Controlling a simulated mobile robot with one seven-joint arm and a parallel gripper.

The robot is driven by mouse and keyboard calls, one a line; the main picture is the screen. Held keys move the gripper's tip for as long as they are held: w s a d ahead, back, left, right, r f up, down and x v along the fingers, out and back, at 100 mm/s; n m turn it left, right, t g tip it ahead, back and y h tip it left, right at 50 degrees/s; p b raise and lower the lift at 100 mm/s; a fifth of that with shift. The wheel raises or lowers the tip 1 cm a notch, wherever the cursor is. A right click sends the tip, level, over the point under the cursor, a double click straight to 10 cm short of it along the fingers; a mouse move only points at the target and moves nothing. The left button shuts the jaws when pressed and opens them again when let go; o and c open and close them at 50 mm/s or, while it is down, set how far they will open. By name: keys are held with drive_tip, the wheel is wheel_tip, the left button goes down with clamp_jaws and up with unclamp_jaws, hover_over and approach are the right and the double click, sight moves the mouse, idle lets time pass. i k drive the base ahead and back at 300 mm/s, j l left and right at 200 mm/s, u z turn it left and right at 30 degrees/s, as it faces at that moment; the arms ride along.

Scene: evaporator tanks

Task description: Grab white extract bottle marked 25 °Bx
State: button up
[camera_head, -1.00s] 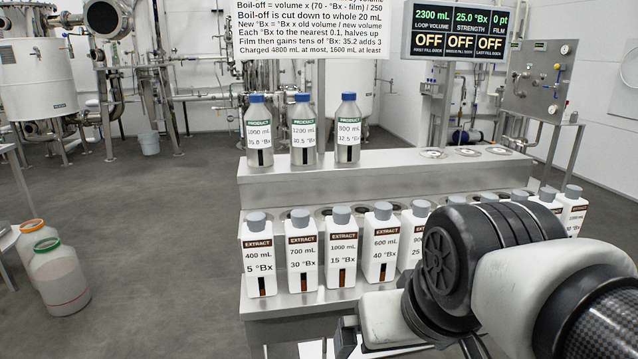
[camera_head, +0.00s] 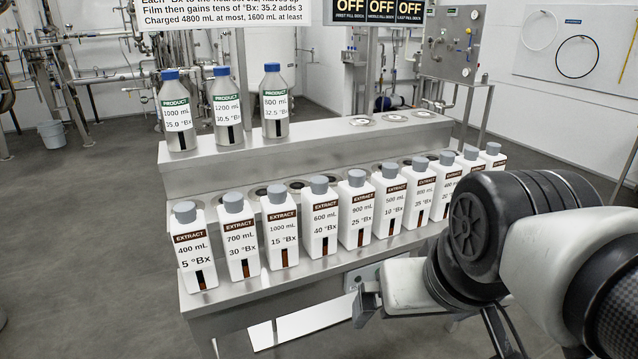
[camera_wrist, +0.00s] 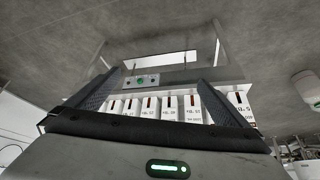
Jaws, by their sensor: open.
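The white extract bottle marked 900 mL, 25 °Bx (camera_head: 357,215) has a grey cap and a brown label band. It stands upright in the front row of similar white bottles, between the 40 °Bx bottle (camera_head: 320,222) and the 10 °Bx bottle (camera_head: 390,205). My gripper (camera_head: 368,298) is in front of and below the row, apart from the bottles and partly hidden by my arm. In the wrist view my gripper (camera_wrist: 150,98) is open and empty, with several bottles visible beyond and between its fingers; their labels are too small to read surely there.
The bottles stand close together on a steel bench (camera_head: 262,291). Behind them, a raised shelf (camera_head: 215,170) holds three grey product bottles with blue caps, the middle one (camera_head: 226,110) marked 1200 mL. A control panel (camera_head: 450,45) stands behind.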

sight(356, 195)
drive_tip(key=i+l+u, duration=0.1)
drive_tip(key=i+l, duration=0.3)
drive_tip(key=i, duration=0.25)
drive_tip(key=i+l, duration=0.45)
drive_tip(key=i, duration=0.15)
drive_tip(key=j+u, duration=0.05)
